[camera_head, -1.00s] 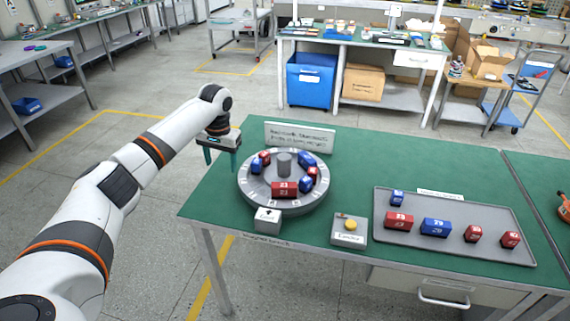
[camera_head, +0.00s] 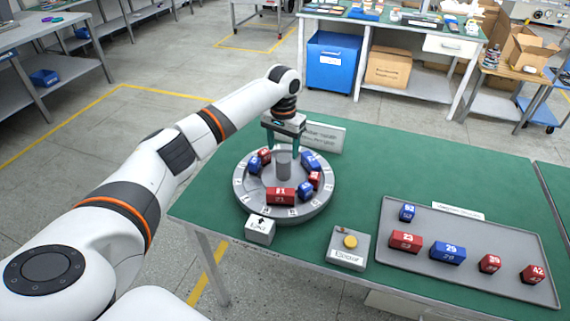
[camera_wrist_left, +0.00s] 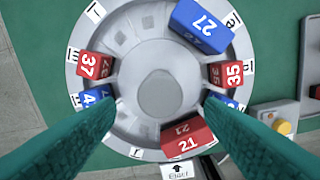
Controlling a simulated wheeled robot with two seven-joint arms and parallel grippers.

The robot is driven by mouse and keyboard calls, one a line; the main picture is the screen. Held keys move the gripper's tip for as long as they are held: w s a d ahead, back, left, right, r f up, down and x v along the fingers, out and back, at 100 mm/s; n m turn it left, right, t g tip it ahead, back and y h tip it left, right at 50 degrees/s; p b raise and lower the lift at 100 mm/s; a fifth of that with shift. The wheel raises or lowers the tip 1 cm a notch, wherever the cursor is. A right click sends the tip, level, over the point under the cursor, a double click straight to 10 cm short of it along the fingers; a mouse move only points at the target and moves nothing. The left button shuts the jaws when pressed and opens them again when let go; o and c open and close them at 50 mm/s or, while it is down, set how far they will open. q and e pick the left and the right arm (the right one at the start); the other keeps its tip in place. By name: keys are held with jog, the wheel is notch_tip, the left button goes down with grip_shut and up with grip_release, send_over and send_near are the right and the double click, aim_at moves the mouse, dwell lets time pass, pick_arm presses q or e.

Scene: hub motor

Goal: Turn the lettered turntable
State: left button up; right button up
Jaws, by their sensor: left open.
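The grey round turntable (camera_head: 322,192) lies on the green bench, with letter labels on its rim. Red and blue numbered blocks stand around its central grey hub (camera_head: 284,168). The red block 21 (camera_head: 280,196) is at the front, by the box with an arrow (camera_head: 260,231). My left gripper (camera_head: 283,152) is open, pointing down over the hub. In the left wrist view its fingers (camera_wrist_left: 160,108) lie on either side of the hub (camera_wrist_left: 160,93), with gaps on both sides. They partly hide two blue blocks. My right gripper is not in view.
A box with a yellow button (camera_head: 350,242) stands right of the turntable. Further right, a grey tray (camera_head: 470,278) holds several numbered blocks. A sign (camera_head: 326,136) stands right behind the turntable, close to my gripper. The bench's far right is clear.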

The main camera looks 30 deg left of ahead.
aim_at(283, 158)
pick_arm(q)
notch_tip(283, 158, down, 4)
jog(key=shift+r, duration=0.1)
jog(key=shift+f+p, duration=0.45)
jog(key=shift+f, duration=1.95)
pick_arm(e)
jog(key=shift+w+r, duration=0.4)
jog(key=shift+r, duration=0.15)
pick_arm(q)
jog(key=shift+w, duration=0.1)
grip_shut()
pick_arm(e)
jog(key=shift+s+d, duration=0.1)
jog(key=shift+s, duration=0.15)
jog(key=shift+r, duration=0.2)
